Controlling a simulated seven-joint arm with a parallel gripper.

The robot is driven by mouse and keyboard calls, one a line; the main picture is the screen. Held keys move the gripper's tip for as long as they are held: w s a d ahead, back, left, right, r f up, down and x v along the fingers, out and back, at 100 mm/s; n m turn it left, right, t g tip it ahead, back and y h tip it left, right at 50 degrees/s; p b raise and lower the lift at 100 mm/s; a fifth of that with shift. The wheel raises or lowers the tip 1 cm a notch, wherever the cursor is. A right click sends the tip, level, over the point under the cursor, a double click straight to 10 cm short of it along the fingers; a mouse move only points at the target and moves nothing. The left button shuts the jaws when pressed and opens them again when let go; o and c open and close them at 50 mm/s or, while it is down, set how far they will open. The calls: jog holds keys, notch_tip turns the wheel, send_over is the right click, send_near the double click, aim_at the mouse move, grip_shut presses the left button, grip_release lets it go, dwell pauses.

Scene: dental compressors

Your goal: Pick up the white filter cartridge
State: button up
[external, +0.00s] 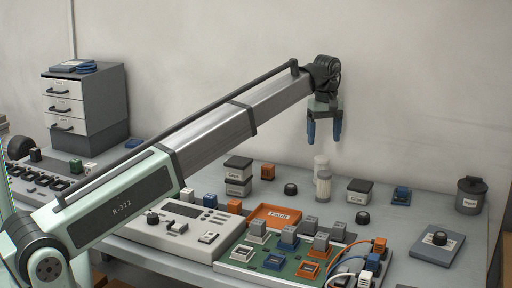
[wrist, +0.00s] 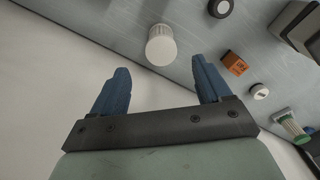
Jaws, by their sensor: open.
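The white filter cartridge (external: 323,187) stands upright on the grey bench, near the wall, with ribbed sides. A paler white cylindrical part (external: 320,162) shows just above and behind it; I cannot tell whether the two are joined. In the wrist view the cartridge (wrist: 161,48) appears as a pale round top with ribbed sides, beyond the gap between the fingers. My gripper (external: 323,137) is above the cartridge, apart from it, with its blue fingers pointing down. In the wrist view my gripper (wrist: 160,77) is open and empty.
A black knob (external: 291,189) and lidded box (external: 239,167) stand left of the cartridge. Another lidded box (external: 360,191) stands close on its right. An orange tray (external: 262,222) and a green board (external: 240,253) with several blocks lie in front. The space above the cartridge is clear.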

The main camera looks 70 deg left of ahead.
notch_tip(320, 180, down, 13)
jog(key=shift+a+f, duration=0.1)
jog(key=shift+a, duration=0.05)
dwell(0.6)
jog(key=shift+c, duration=0.4)
jog(key=c, duration=1)
